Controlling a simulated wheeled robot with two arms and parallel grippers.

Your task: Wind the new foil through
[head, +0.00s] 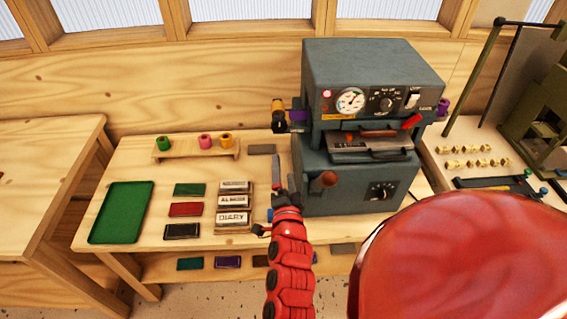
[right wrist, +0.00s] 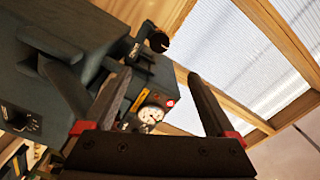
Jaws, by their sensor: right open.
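The grey foil machine (head: 372,75) stands on the bench, with a round gauge, knobs and a lit red lamp on its front. A gold roll (head: 278,105) with a black part sits at its upper left side, next to a purple piece (head: 298,115). A purple roll (head: 443,106) shows at its right side. No foil strip can be made out between them. My right gripper (head: 285,174) is left of the machine's lower front, below the gold roll. In the right wrist view its fingers (right wrist: 155,100) are apart and empty, with the machine (right wrist: 60,60) behind. My left gripper is not in view.
A wooden rack (head: 190,151) holds green, pink and yellow rolls. A green tray (head: 122,213), coloured pads and stacked lettered blocks (head: 235,202) lie left of my arm. A wooden-knobbed lever (head: 323,180) juts from the machine near my gripper. Brass pieces (head: 478,155) lie at the right.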

